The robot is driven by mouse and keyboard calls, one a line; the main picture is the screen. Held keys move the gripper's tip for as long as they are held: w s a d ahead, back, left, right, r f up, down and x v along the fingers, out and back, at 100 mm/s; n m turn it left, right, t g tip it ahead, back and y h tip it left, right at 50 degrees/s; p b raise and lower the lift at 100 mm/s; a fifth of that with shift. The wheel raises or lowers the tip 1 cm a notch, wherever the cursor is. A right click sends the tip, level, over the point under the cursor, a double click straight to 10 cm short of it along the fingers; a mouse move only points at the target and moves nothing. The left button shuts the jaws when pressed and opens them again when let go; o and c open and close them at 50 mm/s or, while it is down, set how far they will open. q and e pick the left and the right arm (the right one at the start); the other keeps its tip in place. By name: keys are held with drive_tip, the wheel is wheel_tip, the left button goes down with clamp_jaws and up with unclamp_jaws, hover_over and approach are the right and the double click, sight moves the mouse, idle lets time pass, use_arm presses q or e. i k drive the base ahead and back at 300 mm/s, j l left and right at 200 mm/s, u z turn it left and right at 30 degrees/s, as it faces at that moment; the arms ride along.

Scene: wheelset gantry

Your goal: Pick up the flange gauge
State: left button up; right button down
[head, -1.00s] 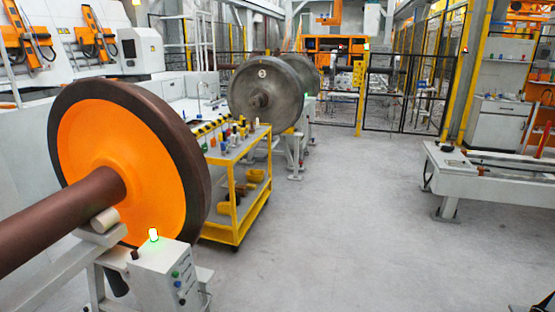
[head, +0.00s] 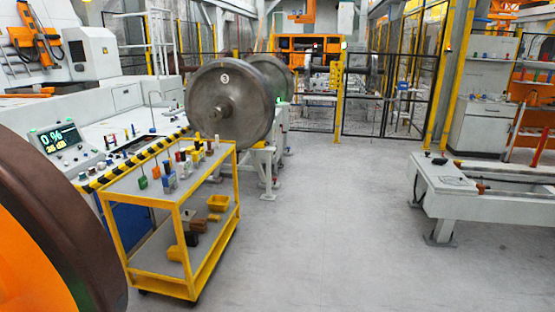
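I cannot make out a flange gauge for certain in the head view. Several small objects stand on the top shelf of a yellow cart (head: 237,190), among them a green block (head: 143,182) and an orange one (head: 156,172). They are too small to tell apart as tools. More small tools lie on the white bench behind the cart. Neither of my grippers is in view.
An orange and brown wheel (head: 50,215) fills the lower left. A grey wheel (head: 228,103) stands behind the cart. A console screen (head: 60,137) is at left. A white bench frame (head: 470,190) stands at right. The grey floor (head: 330,220) between is clear.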

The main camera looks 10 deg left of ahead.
sight(169, 180)
drive_tip(key=i+u, duration=0.15)
drive_tip(key=i, duration=0.4)
drive_tip(key=i+l+u, duration=0.1)
drive_tip(key=i, duration=0.45)
drive_tip(key=i+l+u, duration=0.15)
drive_tip(key=i, duration=0.35)
